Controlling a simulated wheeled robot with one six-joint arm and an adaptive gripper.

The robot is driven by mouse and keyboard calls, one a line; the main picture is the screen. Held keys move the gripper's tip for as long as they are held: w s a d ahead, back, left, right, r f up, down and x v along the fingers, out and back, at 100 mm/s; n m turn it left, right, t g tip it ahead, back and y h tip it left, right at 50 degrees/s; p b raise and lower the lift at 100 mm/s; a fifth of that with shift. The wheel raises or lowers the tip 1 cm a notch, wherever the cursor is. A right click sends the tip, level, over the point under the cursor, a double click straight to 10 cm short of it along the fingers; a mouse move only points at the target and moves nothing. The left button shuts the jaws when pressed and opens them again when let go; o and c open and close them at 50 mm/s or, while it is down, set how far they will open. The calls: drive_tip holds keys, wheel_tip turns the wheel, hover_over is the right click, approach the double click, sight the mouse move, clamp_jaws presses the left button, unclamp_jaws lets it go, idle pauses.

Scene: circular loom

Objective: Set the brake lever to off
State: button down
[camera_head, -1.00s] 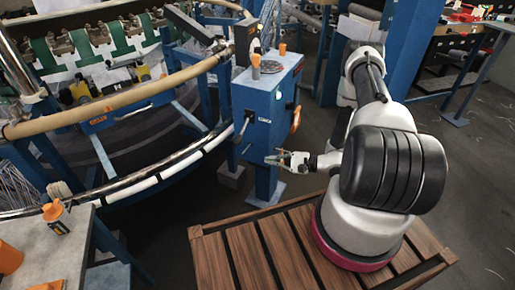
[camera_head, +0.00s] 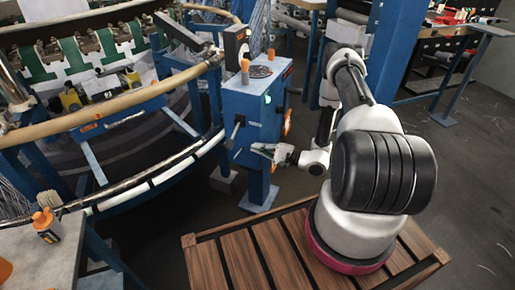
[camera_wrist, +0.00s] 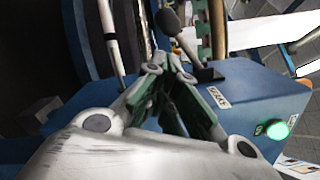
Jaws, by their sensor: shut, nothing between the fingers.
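The brake lever (camera_head: 237,127) is a dark handle on the left-hand face of the blue control box (camera_head: 248,107), beside a small label. In the wrist view the lever (camera_wrist: 187,44) shows a dark rounded knob and a pale shaft running to a dark base, with the label (camera_wrist: 218,97) near it. The label is too blurred to read. My gripper (camera_head: 257,149) is shut and empty, just right of and below the lever in the head view. In the wrist view its fingertips (camera_wrist: 167,62) lie close to the lever, apparently not touching it.
An orange knob (camera_head: 245,65) stands on the box top. A lit green button (camera_wrist: 277,130) is on the box. The curved loom rail (camera_head: 110,109) runs at the left.

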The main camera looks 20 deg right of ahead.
sight(233, 137)
drive_tip(key=x, duration=0.7)
drive_tip(key=shift+w+r, duration=0.1)
drive_tip(key=shift+a, duration=0.1)
